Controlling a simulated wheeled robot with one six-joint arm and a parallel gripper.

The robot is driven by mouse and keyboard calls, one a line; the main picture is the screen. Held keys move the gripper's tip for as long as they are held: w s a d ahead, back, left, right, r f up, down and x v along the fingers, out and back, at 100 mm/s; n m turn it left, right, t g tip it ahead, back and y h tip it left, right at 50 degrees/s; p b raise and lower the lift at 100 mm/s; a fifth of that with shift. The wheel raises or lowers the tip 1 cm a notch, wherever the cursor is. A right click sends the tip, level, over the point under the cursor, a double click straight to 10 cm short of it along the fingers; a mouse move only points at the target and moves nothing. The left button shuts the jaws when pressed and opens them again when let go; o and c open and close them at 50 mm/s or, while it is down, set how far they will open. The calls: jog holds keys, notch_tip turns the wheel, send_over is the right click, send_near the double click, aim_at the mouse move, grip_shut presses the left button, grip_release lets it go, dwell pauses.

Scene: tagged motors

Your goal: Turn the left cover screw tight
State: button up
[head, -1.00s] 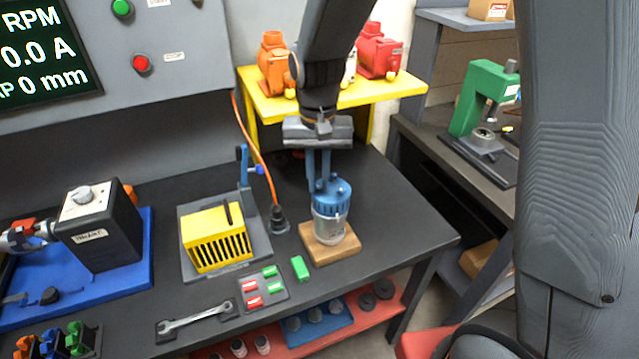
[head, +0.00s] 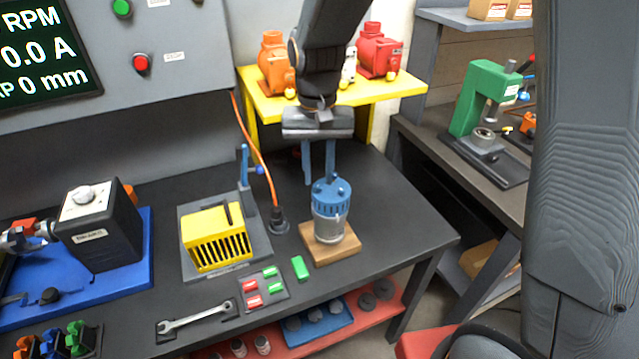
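The motor (head: 328,225) stands upright on a wooden block (head: 345,248) on the dark bench, with a blue slotted cover (head: 331,199) on its silver body. Small blue screw heads show on top of the cover; the left one (head: 320,183) is near its left edge. How tight they sit is too small to tell. My gripper (head: 318,178) points down at the cover's back edge, its two blue-grey fingers apart and nothing seen between them. The left fingertip is left of the cover; the right one ends close to the cover's top. I cannot tell whether either touches.
A yellow slotted box (head: 217,238) on a grey base stands left of the motor. In front are a switch pad (head: 263,287), a green block (head: 300,267) and a wrench (head: 196,317). A yellow shelf (head: 395,88) with motors stands behind. Bench right of the motor is clear.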

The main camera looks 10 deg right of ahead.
jog(key=shift+r, duration=2.45)
jog(key=s+d+f+n+t, duration=0.1)
jog(key=s+d+f, duration=0.1)
jog(key=s+d, duration=0.35)
jog(key=s+d+f+n+t, duration=0.1)
jog(key=s+d+f+t, duration=0.15)
jog(key=d, duration=0.55)
notch_tip(320, 180, down, 13)
jog(key=g+b, duration=0.2)
jog(key=b, duration=0.9)
jog(key=shift+w+a+r+b, duration=0.15)
jog(key=shift+w+a+b, duration=0.1)
jog(key=shift+a+b, duration=0.05)
jog(key=shift+o, duration=0.3)
